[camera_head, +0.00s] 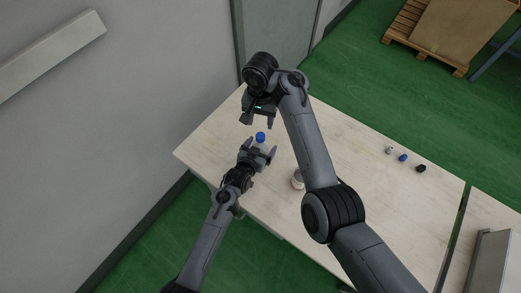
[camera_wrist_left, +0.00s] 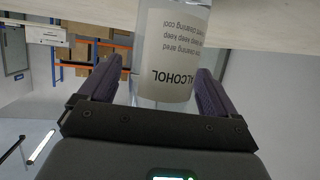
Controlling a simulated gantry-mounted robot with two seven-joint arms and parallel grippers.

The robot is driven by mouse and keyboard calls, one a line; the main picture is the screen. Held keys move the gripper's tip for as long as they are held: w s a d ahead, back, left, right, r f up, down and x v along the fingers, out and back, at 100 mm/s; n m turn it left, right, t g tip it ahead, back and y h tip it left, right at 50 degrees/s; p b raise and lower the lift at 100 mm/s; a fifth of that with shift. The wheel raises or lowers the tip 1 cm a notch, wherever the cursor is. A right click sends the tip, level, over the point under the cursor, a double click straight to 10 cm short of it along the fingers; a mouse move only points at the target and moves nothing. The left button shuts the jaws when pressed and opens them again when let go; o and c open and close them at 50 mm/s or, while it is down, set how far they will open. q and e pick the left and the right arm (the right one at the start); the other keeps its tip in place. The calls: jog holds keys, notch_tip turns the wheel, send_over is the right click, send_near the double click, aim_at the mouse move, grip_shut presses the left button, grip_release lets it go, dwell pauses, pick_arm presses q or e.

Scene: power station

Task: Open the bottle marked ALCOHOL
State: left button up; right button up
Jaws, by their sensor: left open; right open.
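The bottle marked ALCOHOL (camera_wrist_left: 173,58) is clear with a white label, which reads upside down in the left wrist view. Its blue cap (camera_head: 260,135) shows in the head view near the table's left end. My left gripper (camera_head: 261,147) is open, with its fingers on either side of the bottle; I cannot tell whether they touch it. My right gripper (camera_head: 258,121) is open and empty, just beyond the blue cap and apart from it in the picture. The bottle's lower body is hidden by my left gripper in the head view.
A white container (camera_head: 297,180) stands partly behind my right arm. Several small items, including a grey one (camera_head: 389,150), a blue one (camera_head: 403,157) and a black one (camera_head: 421,168), lie at the table's right. The wooden table (camera_head: 350,165) is otherwise largely clear.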

aim_at(260, 135)
pick_arm(q)
jog(key=c, duration=1.6)
grip_shut()
pick_arm(e)
jog(key=m, duration=0.4)
jog(key=shift+f, duration=4)
jog(key=shift+c, duration=0.5)
